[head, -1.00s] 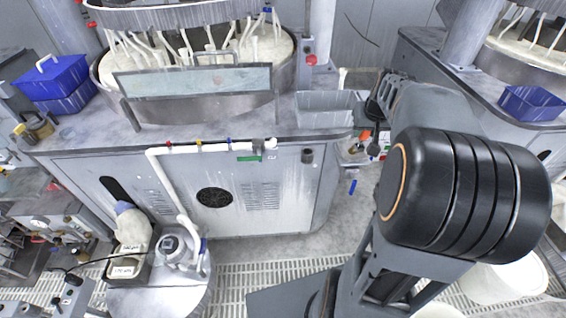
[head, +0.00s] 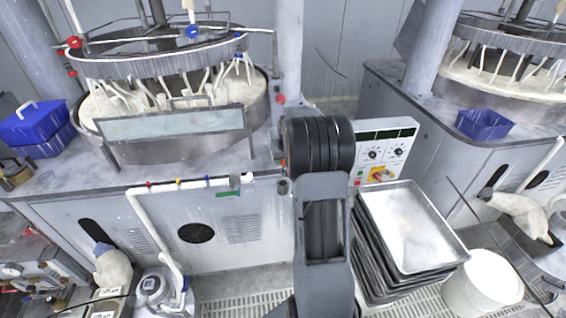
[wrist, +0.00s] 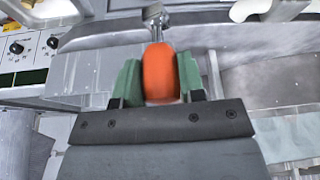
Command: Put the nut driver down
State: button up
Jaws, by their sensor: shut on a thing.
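The nut driver (wrist: 160,70) has an orange handle and a metal shaft that points to the top of the wrist view. My gripper (wrist: 159,82) is shut on the handle, with a green pad on each side of it. In the head view my own arm hides most of the gripper and the driver. The driver is over or near the right end of the grey bench (head: 95,190). I cannot tell how high it is above the surface, or whether it touches anything.
A polishing machine (head: 175,150) stands on the bench with a pale panel in front. A control box (head: 385,150) and stacked trays (head: 410,235) are right of my arm. A white bucket (head: 482,285) stands farther right.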

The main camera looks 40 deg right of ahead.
aim_at(283, 168)
jog(key=shift+w+d+f+p, duration=0.2)
jog(key=shift+w+f, duration=0.2)
jog(key=shift+f, duration=0.15)
jog(key=shift+w+d+f+p, duration=0.15)
jog(key=shift+w+f, duration=0.25)
jog(key=shift+f, duration=0.15)
notch_tip(283, 168, down, 3)
jog(key=shift+r, duration=0.1)
jog(key=shift+f, duration=0.45)
jog(key=shift+f+b, duration=0.25)
jog(key=shift+b, duration=0.3)
jog(key=o, duration=1)
